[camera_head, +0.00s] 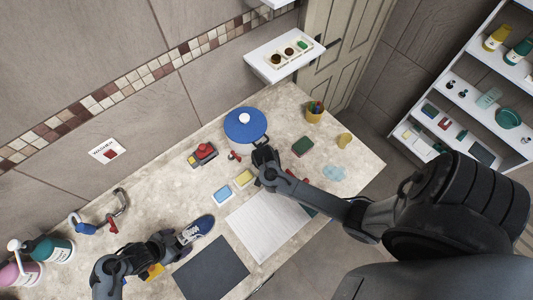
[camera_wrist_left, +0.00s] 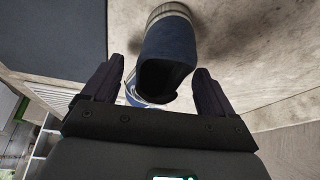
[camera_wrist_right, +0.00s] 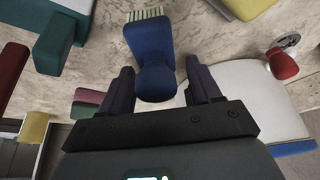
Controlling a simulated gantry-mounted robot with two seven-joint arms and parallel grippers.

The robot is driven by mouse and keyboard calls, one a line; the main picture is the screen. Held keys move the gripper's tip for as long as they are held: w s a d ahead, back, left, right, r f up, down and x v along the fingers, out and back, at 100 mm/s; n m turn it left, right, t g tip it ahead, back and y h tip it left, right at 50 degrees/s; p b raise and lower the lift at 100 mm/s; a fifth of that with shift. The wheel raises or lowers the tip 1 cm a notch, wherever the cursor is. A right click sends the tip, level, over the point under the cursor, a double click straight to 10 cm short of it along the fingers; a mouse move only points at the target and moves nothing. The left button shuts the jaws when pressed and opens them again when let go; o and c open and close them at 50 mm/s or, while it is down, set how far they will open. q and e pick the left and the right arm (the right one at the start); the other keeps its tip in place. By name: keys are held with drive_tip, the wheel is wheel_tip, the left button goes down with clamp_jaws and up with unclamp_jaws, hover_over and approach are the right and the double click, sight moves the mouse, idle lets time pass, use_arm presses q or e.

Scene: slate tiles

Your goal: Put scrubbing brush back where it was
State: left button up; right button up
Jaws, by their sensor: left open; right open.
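The scrubbing brush (camera_wrist_right: 150,55) is blue with pale bristles. In the right wrist view its rounded end lies between the two fingers of my right gripper (camera_wrist_right: 155,90), which is open. I cannot tell whether the fingers touch it. In the head view my right gripper (camera_head: 262,152) is over the counter just below a blue disc, and the brush is mostly hidden there. My left gripper (camera_head: 178,240) is open beside a blue shoe (camera_head: 195,230). In the left wrist view the shoe (camera_wrist_left: 168,55) opens toward me, in front of and between the open fingers.
The counter (camera_head: 150,200) holds a blue disc (camera_head: 240,122), a red item (camera_head: 203,152), two small sponge-like blocks (camera_head: 222,191), a green block (camera_head: 303,146), a yellow cup (camera_head: 315,111), a white ribbed mat (camera_head: 268,222) and a dark mat (camera_head: 212,270). Shelves (camera_head: 470,100) stand at right.

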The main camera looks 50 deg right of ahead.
use_arm(q)
drive_tip(key=shift+f, duration=0.15)
drive_tip(key=shift+f+b, duration=0.3)
drive_tip(key=shift+b, duration=0.15)
use_arm(e)
drive_tip(key=shift+r, duration=0.3)
drive_tip(key=v, duration=1.1)
drive_tip(key=s+a+r+n+y, duration=0.2)
drive_tip(key=s+a+r+n, duration=0.1)
drive_tip(key=s+a+n, duration=0.2)
drive_tip(key=s+a+r+n+t+y, duration=0.1)
drive_tip(key=s+a+r+n, duration=0.3)
drive_tip(key=n, duration=0.5)
drive_tip(key=s+a+y, duration=0.1)
drive_tip(key=s+a, duration=0.1)
drive_tip(key=s, duration=0.1)
drive_tip(key=shift+a+r, duration=0.25)
drive_tip(key=shift+r, duration=0.05)
use_arm(q)
drive_tip(key=shift+r, duration=0.15)
